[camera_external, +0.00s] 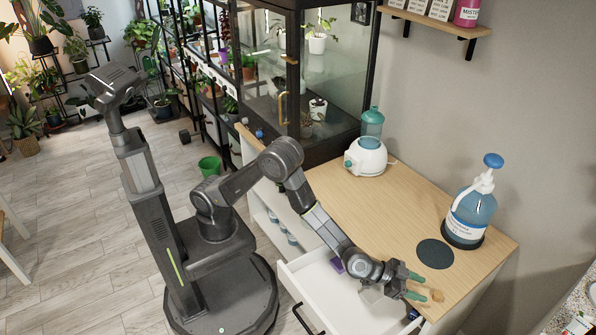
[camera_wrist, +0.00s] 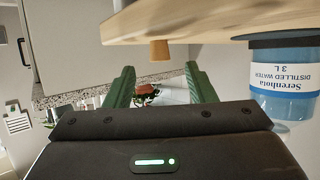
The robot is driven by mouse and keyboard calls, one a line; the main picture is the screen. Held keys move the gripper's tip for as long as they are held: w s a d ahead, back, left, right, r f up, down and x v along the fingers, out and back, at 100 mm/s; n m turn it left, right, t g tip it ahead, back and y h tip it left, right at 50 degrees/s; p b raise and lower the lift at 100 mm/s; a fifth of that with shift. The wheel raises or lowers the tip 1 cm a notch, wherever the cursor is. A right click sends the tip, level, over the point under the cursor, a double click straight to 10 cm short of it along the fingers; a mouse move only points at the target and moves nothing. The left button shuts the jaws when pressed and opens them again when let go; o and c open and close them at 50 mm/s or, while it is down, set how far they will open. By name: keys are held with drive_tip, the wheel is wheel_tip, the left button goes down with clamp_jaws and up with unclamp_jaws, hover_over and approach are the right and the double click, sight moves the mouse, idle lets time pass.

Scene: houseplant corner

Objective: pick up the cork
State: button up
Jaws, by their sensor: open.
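The cork (camera_external: 437,296) is a small tan piece at the front right of the wooden tabletop (camera_external: 360,210), just off my fingertips. In the wrist view, which looks upside down, the cork (camera_wrist: 160,50) stands out from the tabletop (camera_wrist: 200,22), lined up with the gap between my fingers and beyond their tips. My gripper (camera_external: 421,287) has green fingers, spread and empty, low near the tabletop's front edge; it also shows in the wrist view (camera_wrist: 158,72). I cannot tell whether a finger touches the cork.
A large blue bottle (camera_external: 472,216) with a pump stands at the right, near a dark round mat (camera_external: 435,253). A white appliance (camera_external: 365,158) stands at the back. An open white drawer (camera_external: 318,292) lies below my forearm. The middle of the tabletop is clear.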

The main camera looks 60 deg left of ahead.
sight(433, 294)
drive_tip(key=shift+x, duration=3)
drive_tip(key=c, duration=1)
